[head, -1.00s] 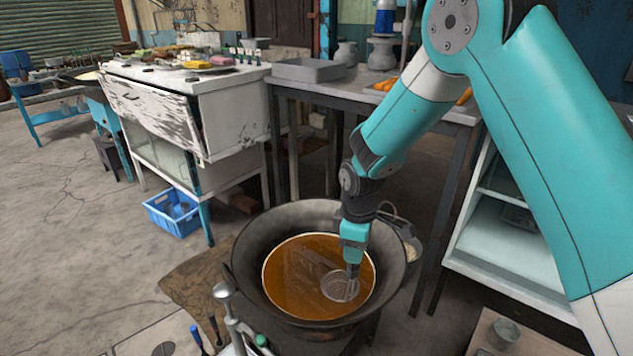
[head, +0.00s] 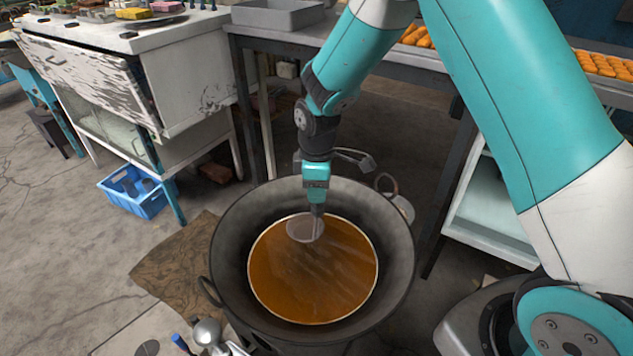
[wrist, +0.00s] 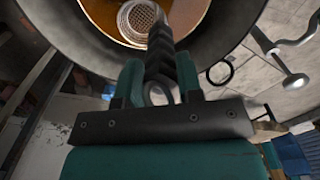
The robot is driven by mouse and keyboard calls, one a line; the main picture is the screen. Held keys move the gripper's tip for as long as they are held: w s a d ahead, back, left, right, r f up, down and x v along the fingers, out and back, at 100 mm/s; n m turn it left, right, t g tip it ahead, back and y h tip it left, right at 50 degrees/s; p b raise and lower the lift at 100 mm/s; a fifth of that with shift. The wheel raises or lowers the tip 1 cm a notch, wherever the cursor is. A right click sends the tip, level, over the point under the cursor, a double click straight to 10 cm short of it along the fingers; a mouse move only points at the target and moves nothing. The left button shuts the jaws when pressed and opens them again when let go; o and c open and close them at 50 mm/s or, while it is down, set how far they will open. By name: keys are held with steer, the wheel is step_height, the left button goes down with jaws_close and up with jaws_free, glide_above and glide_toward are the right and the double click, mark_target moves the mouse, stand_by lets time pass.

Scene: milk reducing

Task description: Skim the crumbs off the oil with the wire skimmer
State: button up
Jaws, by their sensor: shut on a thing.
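A big dark wok (head: 395,255) holds a round pool of orange-brown oil (head: 305,285). My gripper (head: 317,207) is above the far side of the pool and is shut on the wire skimmer's handle. In the wrist view the twisted handle (wrist: 160,62) stands between the two teal fingers of my gripper (wrist: 155,88). The skimmer's round mesh head (head: 304,229) is at the far edge of the oil; it also shows in the wrist view (wrist: 138,20). I cannot tell how deep it sits. Pale streaks show on the oil, but I cannot make out separate crumbs.
A grey metal table (head: 345,50) with a grey tray (head: 277,14) stands behind the wok. A worn white cabinet (head: 185,75) and a blue crate (head: 137,190) are at the left. A metal ladle (head: 208,331) is near the wok's front left. Orange food (head: 603,64) lies at the upper right.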

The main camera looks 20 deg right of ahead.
mark_target(317, 235)
step_height(317, 235, down, 19)
steer(key=b, duration=1.5)
steer(key=a+p, duration=0.1)
steer(key=a, duration=0.6)
step_height(317, 235, up, 7)
steer(key=p, duration=0.5)
steer(key=shift+p, duration=0.3)
